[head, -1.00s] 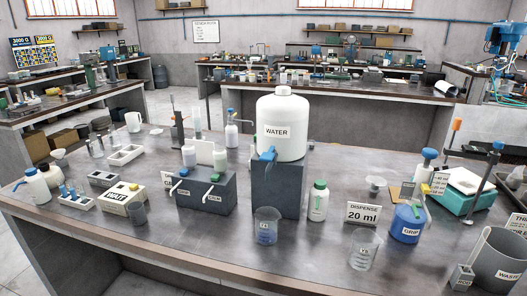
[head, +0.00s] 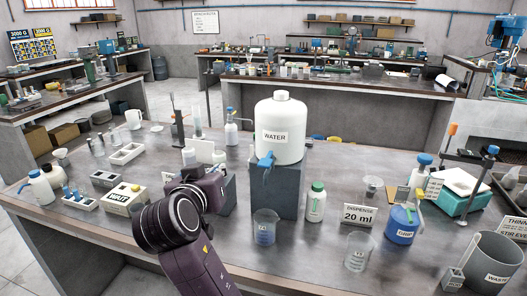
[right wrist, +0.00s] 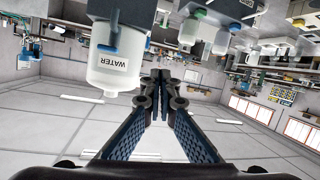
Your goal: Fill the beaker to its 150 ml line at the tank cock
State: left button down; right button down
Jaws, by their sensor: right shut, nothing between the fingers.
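The white water tank (head: 285,135) stands on a dark block, with a blue cock (head: 266,160) on its front. It shows upside down in the right wrist view (right wrist: 112,72). One clear beaker (head: 265,228) stands on the table in front of the block, below the cock. A second clear beaker (head: 358,252) stands further right. The fill lines are too small to read. My right arm reaches in from the bottom of the head view, left of the first beaker. My right gripper (right wrist: 160,84) is shut and empty, apart from tank and beakers. My left gripper is out of view.
A green-capped bottle (head: 316,202) and a "DISPENSE 20 ml" sign (head: 358,216) stand right of the tank. A blue jug (head: 402,224) and a grey waste bin (head: 492,262) are further right. The front table between the beakers is clear.

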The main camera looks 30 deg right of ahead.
jog(key=s+d+r+m+g+h, duration=0.1)
jog(key=s+d+r+m, duration=0.2)
jog(key=s+d+r, duration=0.1)
jog(key=shift+s+d+r+m+h+p, duration=0.35)
jog(key=shift+s+r, duration=0.55)
jog(key=shift+s, duration=0.35)
jog(key=shift+a, duration=0.1)
jog(key=p, duration=0.4)
send_over(262, 160)
jog(key=s+a, duration=0.2)
jog(key=s, duration=0.1)
notch_tip(262, 160, down, 2)
jog(key=shift+f+p, duration=0.4)
jog(key=shift+f, duration=1.85)
